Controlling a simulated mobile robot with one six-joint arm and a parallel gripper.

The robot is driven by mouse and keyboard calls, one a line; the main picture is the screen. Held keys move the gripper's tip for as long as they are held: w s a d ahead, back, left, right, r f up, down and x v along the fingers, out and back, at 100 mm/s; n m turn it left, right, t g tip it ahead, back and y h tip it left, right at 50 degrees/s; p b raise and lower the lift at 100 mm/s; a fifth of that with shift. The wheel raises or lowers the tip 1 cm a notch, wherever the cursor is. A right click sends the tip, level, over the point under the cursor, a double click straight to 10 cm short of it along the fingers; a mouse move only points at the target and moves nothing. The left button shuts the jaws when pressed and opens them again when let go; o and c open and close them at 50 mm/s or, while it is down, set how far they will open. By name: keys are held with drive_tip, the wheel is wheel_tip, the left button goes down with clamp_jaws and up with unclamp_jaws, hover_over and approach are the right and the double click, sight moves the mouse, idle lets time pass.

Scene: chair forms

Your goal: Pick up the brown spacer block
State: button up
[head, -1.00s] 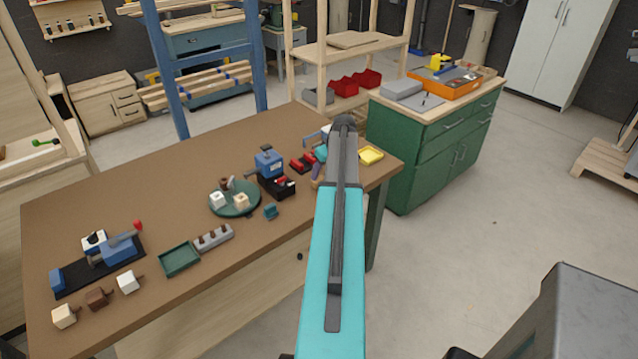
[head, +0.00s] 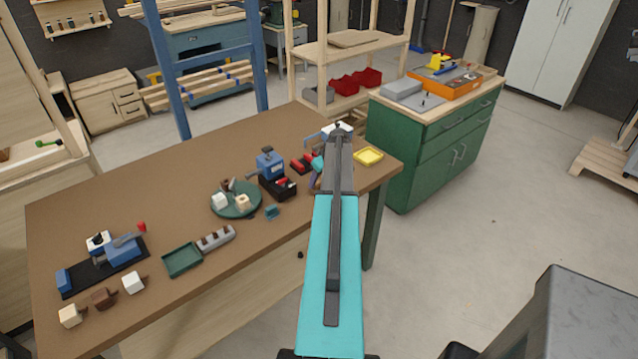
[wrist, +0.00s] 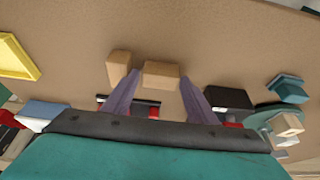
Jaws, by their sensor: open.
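In the wrist view my gripper (wrist: 159,77) is open, its two purple-grey fingers pointing at the brown table top (wrist: 225,45). A light brown block (wrist: 161,74) shows between the fingertips, with a gap to the right finger. A second light brown block (wrist: 118,64) stands just left of it, by the left fingertip. I cannot tell which of the two is the spacer block, or whether a finger touches either. In the head view my arm hides both blocks and most of the gripper. A darker brown block (head: 102,298) sits at the table's front left.
A yellow tray (head: 368,156) lies right of my arm. A blue-and-black device (head: 270,168), a round green plate (head: 236,202) with small blocks, and a green tray (head: 182,260) stand to the left. The table's front edge is close to my gripper.

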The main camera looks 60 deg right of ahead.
sight(320, 181)
idle(0.5)
drive_tip(key=c, duration=0.9)
drive_tip(key=shift+r, duration=0.15)
drive_tip(key=shift+r+b, duration=1.2)
drive_tip(key=shift+r, duration=0.35)
drive_tip(key=s+a+r+b, duration=0.1)
drive_tip(key=s+a+b, duration=0.3)
drive_tip(key=s, duration=1)
drive_tip(key=a, duration=0.3)
drive_tip(key=shift+s+r+b, duration=0.15)
drive_tip(key=shift+r+b, duration=0.1)
drive_tip(key=shift+b, duration=0.15)
